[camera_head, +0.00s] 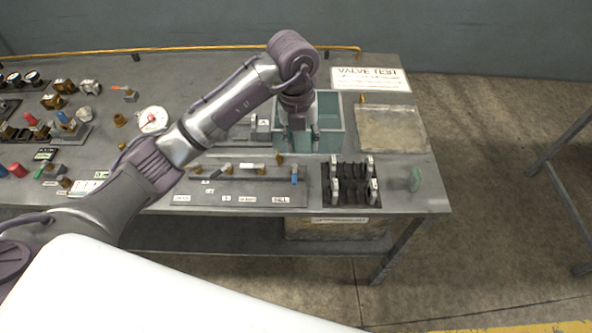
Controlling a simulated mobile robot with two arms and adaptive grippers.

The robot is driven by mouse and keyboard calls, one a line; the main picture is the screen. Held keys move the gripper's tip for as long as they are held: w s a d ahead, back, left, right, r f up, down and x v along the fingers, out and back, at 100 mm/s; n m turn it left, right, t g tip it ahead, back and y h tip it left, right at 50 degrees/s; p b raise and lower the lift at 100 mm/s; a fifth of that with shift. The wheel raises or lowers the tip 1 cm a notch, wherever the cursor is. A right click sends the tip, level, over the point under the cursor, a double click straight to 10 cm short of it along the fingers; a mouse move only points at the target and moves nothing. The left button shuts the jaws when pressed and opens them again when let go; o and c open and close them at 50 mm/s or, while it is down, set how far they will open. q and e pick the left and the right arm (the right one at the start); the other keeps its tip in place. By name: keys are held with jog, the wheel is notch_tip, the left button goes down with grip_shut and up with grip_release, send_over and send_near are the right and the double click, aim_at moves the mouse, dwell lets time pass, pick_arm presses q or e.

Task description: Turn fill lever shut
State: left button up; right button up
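A valve board (240,184) with a row of small levers lies along the front of the bench. A blue-handled lever (295,174) stands at its right end, pointing toward the front edge. Below it a white label (280,199) seems to read FILL. Other, pale levers sit further left on the board. My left gripper (302,143) points down over the teal bin (335,108), behind and above the blue lever and apart from it. Its fingers look spread with nothing between them. My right gripper is out of view.
A gauge (152,119) and several valve fittings fill the left. A yellow pipe (190,48) runs along the back.

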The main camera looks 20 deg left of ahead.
aim_at(294, 178)
pick_arm(q)
jog(key=shift+y, duration=0.6)
jog(key=f+p, duration=0.1)
jog(key=f, duration=0.2)
jog(key=a+f+p, duration=0.1)
jog(key=f, duration=0.3)
jog(key=a+f+p, duration=0.1)
jog(key=f, duration=0.3)
jog(key=shift+f, duration=0.2)
jog(key=shift+w+f, duration=0.1)
jog(key=shift+f, duration=0.75)
jog(key=shift+c, duration=0.2)
grip_shut()
